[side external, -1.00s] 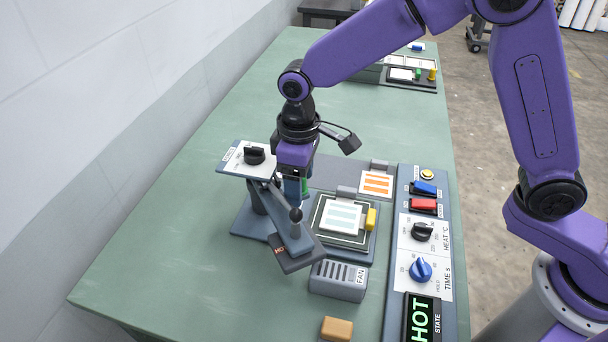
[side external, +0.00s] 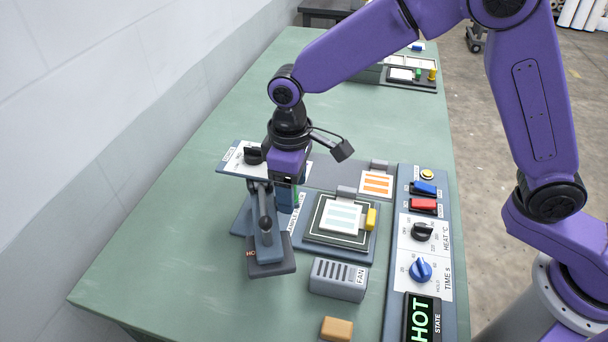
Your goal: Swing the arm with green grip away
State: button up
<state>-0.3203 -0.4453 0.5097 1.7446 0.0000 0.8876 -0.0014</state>
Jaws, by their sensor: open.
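The swing arm (side external: 265,228) stands on the press at left. Its dark plate (side external: 271,263) is marked HO and hangs to the left of the bed (side external: 340,219), leaving the bed uncovered. Only a sliver of the green grip (side external: 296,196) shows, just beside my gripper (side external: 287,196). My gripper points down at the grip and is open. Its fingers hide most of the grip, so I cannot tell whether they touch it.
A panel with a black dial (side external: 254,155) sits above the press post. The FAN box (side external: 338,280) is right of the plate. The control panel (side external: 447,268) has knobs, red and blue switches and a HOT display. A tan block (side external: 337,328) lies in front. The table's left side is clear.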

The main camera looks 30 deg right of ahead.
jog(key=shift+d, duration=0.1)
jog(key=shift+w+d, duration=0.15)
jog(key=shift+w, duration=0.05)
jog(key=shift+r, duration=3.75)
jog(key=s+d+f+n, duration=0.1)
jog(key=s+d+n, duration=0.2)
jog(key=s+d, duration=2.2)
jog(key=shift+d+f+n, duration=0.25)
jog(key=shift+f+n, duration=0.15)
dwell(1.0)
